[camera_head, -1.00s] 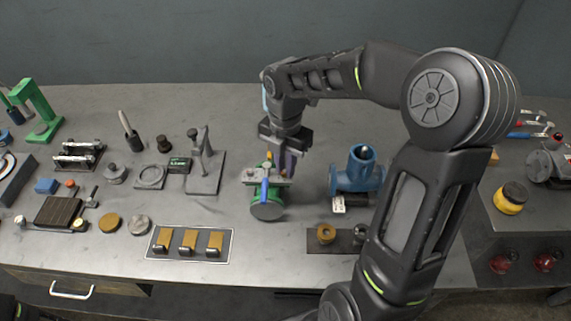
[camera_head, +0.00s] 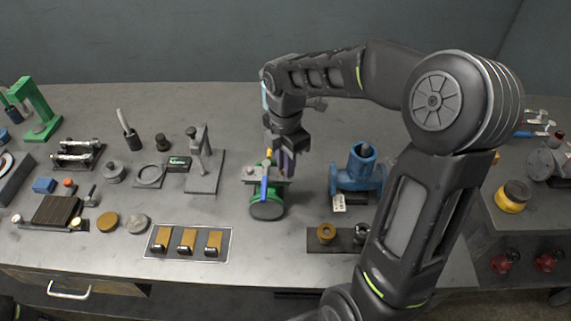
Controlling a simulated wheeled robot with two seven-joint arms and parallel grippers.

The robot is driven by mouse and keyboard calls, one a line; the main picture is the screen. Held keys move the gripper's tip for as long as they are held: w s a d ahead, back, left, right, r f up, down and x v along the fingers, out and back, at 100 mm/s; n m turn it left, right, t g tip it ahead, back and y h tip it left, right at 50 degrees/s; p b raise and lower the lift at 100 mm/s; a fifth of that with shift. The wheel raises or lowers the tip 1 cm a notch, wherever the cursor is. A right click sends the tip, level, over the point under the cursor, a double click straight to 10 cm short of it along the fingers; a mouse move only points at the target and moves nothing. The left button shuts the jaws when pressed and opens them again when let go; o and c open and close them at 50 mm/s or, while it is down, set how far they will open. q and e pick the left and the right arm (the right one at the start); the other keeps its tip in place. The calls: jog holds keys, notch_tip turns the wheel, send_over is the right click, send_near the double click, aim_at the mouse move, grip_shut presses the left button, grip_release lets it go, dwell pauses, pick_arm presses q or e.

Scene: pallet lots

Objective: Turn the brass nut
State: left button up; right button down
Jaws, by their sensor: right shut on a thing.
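A brass nut-like ring (camera_head: 326,232) sits on a dark plate (camera_head: 316,246) near the front edge of the bench, right of centre. A green valve-like fitting (camera_head: 266,209) with a blue lever (camera_head: 264,187) stands at the middle of the bench. My right gripper (camera_head: 287,165) reaches down from above at the back right of this fitting. It is shut on a part there, whose shape is mostly hidden by the fingers. I cannot tell whether that part is a nut. My left gripper is not in view.
A blue valve body (camera_head: 360,173) stands just right of the fitting. A panel with brass tabs (camera_head: 187,243) lies at the front. A grey stand (camera_head: 203,165) is behind left. A yellow-black knob (camera_head: 513,197) is at the right. My right arm covers the bench's right middle.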

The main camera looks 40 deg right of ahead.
jog(key=m, duration=0.3)
jog(key=shift+m+b, duration=0.4)
jog(key=m+b, duration=0.1)
jog(key=m, duration=0.3)
jog(key=shift+s, duration=0.1)
jog(key=c, duration=1.4)
grip_release()
jog(key=shift+r, duration=0.15)
notch_tip(320, 180, up, 8)
jog(key=shift+f+b, duration=0.2)
jog(key=shift+b, duration=0.15)
